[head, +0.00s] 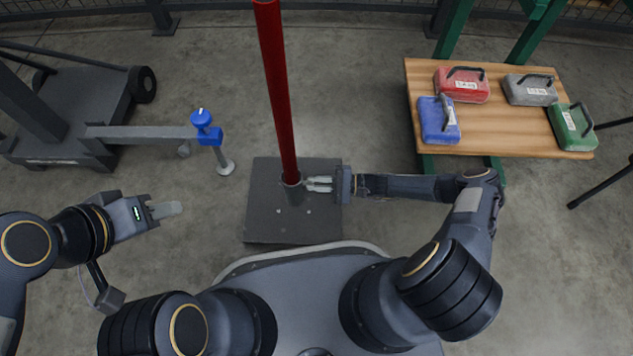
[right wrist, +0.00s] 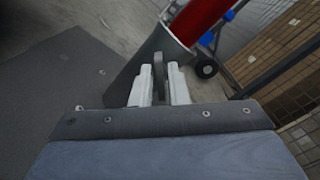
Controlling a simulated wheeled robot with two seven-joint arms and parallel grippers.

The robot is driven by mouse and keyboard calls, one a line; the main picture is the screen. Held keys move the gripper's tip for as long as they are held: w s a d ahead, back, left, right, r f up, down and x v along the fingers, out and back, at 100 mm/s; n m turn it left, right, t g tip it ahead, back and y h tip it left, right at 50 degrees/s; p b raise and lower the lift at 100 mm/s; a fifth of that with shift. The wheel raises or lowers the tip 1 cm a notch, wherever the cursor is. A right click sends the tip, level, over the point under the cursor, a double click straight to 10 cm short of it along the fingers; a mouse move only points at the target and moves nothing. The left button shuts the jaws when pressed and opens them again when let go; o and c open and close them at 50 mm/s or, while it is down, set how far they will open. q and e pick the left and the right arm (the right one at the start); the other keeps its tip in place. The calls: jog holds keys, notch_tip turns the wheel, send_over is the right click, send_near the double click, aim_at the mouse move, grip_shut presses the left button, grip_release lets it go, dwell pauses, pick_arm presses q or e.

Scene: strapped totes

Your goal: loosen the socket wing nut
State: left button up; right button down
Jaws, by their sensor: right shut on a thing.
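A red pole (head: 275,90) stands in a grey socket (head: 294,192) on a dark square base plate (head: 262,222). My right gripper (head: 308,184) reaches the socket's right side. In the right wrist view, my right gripper (right wrist: 160,88) is shut on the dark wing nut (right wrist: 159,72), its pale fingers on both sides of it. The socket (right wrist: 135,75) and the red pole (right wrist: 198,18) show just beyond. In the head view the nut is hidden by the fingers. My left gripper (head: 168,210) hangs left of the plate, apart from it; its finger gap cannot be made out.
A wooden table (head: 500,140) at the right holds several strapped cases, such as a red case (head: 462,86). A wheeled cart (head: 75,105) with a grey bar and a blue clamp (head: 205,130) stands at the left. The floor around the plate is clear.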

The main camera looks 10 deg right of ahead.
jog(key=shift+w+d+f+n, duration=0.1)
jog(key=shift+f+n, duration=0.05)
jog(key=shift+n, duration=5.6)
jog(key=shift+w+f+n, duration=0.1)
jog(key=shift+f+n, duration=0.1)
jog(key=shift+n, duration=5.5)
jog(key=shift+w+d+f+n, duration=0.1)
jog(key=shift+f+n, duration=0.05)
jog(key=shift+n, duration=5.6)
jog(key=c, duration=1.6)
grip_release()
jog(key=shift+a, duration=0.1)
jog(key=shift+o, duration=0.2)
